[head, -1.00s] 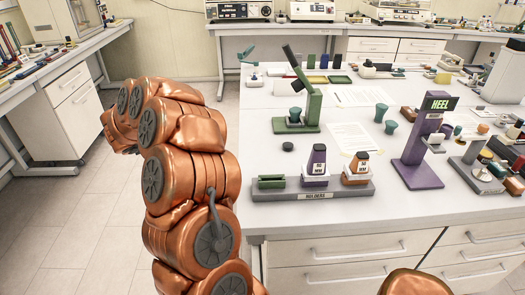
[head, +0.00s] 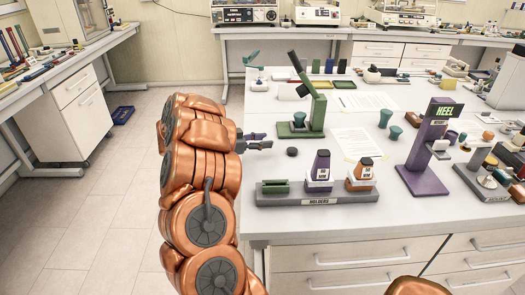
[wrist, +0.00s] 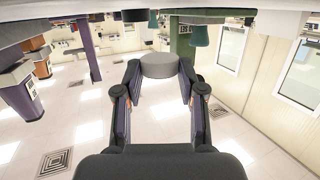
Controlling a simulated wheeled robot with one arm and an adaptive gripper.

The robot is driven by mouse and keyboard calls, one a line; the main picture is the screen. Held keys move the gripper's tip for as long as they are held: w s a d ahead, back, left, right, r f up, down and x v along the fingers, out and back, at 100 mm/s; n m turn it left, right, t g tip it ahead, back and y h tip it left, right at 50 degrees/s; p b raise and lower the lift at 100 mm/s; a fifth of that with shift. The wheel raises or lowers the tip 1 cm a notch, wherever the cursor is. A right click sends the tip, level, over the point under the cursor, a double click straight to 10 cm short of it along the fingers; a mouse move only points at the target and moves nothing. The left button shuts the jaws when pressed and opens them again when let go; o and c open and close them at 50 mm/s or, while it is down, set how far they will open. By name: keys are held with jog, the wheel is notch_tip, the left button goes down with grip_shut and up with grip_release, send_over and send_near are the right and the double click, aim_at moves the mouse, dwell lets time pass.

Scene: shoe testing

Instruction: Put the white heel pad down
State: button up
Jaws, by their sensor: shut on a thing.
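My gripper (head: 264,144) is over the near left part of the table, left of a dark round puck (head: 292,151). In the wrist view, which is upside down, my gripper (wrist: 160,75) has its two purple-lined fingers spread around a pale grey rounded pad (wrist: 160,66). The pad sits between the fingertips, apart from the tabletop. It looks grey in shade, and I take it for the white heel pad; in the head view I cannot make it out. A purple stand with a HEEL sign (head: 428,150) is at the right.
The holder rack (head: 318,200) with a purple and an orange bottle-like holder is at the table's front. A green stand (head: 312,105) is behind the puck. Teal cups and paper sheets lie at the middle. A blue crate (head: 122,114) is on the floor.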

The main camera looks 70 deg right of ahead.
aim_at(262, 156)
jog(key=shift+f+p, duration=0.3)
jog(key=shift+f, duration=1.8)
jog(key=shift+f, duration=0.1)
jog(key=o, duration=0.8)
jog(key=shift+c, duration=0.2)
jog(key=b+v, duration=0.2)
jog(key=v, duration=1)
jog(key=shift+b, duration=0.3)
jog(key=shift+w, duration=0.1)
